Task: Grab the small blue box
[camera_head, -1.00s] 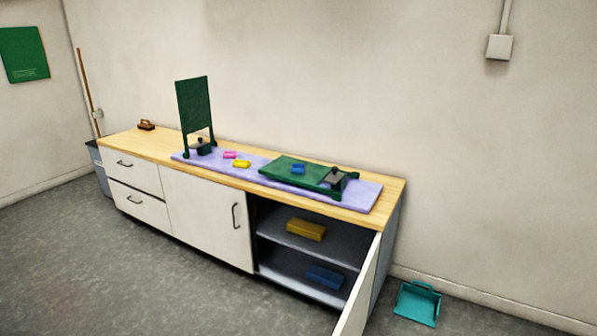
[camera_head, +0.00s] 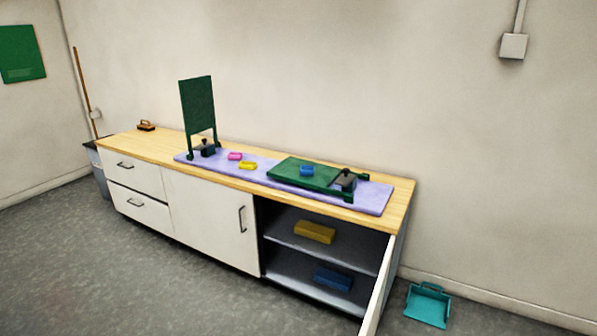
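A small blue box (camera_head: 307,171) lies on a flat green board (camera_head: 290,176) on top of the long cabinet. The board rests on a purple mat (camera_head: 371,202). A larger blue box (camera_head: 333,279) lies on the lower shelf inside the cabinet's open right section. Neither of my grippers shows in the head view.
The cabinet door (camera_head: 378,288) hangs open into the room. A teal dustpan (camera_head: 428,304) is on the floor at right. The front floor is clear.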

